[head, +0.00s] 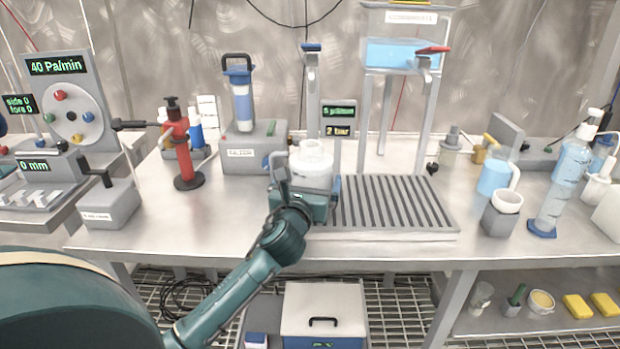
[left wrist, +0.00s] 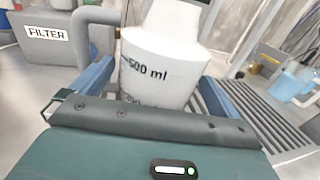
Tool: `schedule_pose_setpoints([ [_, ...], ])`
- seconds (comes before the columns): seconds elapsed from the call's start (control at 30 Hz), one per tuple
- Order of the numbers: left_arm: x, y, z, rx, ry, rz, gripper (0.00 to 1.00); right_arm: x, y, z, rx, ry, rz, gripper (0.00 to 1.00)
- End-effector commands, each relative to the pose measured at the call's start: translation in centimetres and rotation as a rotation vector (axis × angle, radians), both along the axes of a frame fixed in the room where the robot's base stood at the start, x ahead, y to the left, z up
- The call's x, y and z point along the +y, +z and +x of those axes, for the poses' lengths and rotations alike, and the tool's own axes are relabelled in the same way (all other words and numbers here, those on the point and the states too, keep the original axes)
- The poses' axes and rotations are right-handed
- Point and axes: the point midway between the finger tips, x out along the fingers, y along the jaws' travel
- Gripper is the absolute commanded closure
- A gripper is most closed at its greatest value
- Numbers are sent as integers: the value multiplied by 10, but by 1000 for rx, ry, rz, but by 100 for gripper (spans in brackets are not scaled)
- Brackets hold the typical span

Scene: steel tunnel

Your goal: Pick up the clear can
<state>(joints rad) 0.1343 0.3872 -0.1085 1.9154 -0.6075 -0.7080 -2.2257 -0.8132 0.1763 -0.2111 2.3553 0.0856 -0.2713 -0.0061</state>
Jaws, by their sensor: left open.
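The clear can (head: 313,165) looks like a whitish, translucent vessel with a narrower neck. It stands upright at the left end of the slatted grate, below the tap post. In the left wrist view the can (left wrist: 160,72) fills the upper middle and bears a "500 ml" mark. My left gripper (head: 306,188) is at the can, with its blue fingers (left wrist: 153,88) open on either side of it. The can's lower part is hidden behind the gripper body. Contact with the fingers cannot be told. My right gripper is not in view.
A grey filter box (head: 254,150) stands left of the can, with a red hand pump (head: 183,150) farther left. The grey tap post (head: 312,95) rises just behind the can. The slatted grate (head: 392,203) is clear to the right. A blue jug (head: 494,177) stands beyond it.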

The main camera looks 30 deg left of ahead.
Motion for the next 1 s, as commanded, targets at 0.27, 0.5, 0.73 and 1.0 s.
schedule_pose_setpoints([
  [0.27,7,0,19,0,0,0,0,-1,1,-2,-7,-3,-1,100],
  [0.5,7,-1,18,0,1,1,8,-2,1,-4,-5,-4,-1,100],
  [0.73,7,-1,18,1,1,1,27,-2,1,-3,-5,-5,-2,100],
  [1.0,7,0,18,-1,0,1,48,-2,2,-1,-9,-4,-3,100],
])
